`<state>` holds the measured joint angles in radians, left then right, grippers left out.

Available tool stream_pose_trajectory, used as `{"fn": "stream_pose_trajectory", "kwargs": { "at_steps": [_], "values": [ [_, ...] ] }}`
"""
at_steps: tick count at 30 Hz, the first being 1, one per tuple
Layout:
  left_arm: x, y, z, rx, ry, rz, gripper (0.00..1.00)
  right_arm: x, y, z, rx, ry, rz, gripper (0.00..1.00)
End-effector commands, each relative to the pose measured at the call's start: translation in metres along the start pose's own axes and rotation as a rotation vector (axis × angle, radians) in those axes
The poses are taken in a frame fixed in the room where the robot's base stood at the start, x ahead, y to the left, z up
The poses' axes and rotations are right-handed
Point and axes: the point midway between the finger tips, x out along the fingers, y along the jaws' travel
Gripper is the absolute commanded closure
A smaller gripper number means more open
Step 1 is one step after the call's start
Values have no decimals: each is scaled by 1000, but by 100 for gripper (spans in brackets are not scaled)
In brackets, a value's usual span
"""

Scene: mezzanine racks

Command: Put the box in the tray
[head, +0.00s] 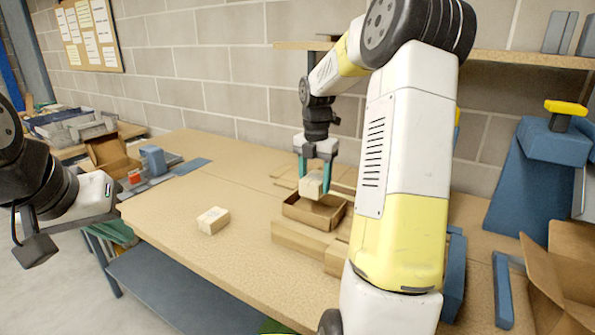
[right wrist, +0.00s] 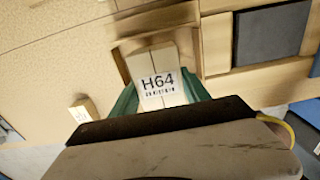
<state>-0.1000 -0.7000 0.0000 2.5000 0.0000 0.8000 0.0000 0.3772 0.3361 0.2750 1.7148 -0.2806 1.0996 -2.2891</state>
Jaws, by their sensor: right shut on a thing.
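A small pale cardboard box (head: 311,187) is held between the teal fingers of my right gripper (head: 317,170).
Another small box (head: 213,220) lies alone on the bench, left of the tray. Open cartons and bins (head: 107,153) stand at the far left. A blue stand (head: 540,175) and an open carton (head: 560,270) are at the right.

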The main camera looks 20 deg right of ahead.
Motion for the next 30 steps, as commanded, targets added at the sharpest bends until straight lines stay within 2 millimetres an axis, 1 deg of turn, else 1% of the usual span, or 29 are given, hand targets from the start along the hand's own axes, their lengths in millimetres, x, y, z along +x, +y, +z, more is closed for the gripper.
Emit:
{"fn": "stream_pose_trajectory", "kwargs": {
  "at_steps": [1, 12, 18, 24, 30],
  "values": [
    [0, 0, 0, 0, 0, 0, 100, 6, 0, 0, 0, 2, -1, 88],
    [0, 0, 0, 0, 0, 0, 100, 43, 0, 0, 0, 2, -1, 88],
    [0, 0, 0, 0, 0, 0, 100, 58, 0, 0, 0, 1, -1, 88],
    [0, 0, 0, 0, 0, 0, 100, 66, 0, 0, 0, 1, 0, 88],
    [0, 0, 0, 0, 0, 0, 100, 67, 0, 0, 0, 0, 1, 88]
  ]
}}
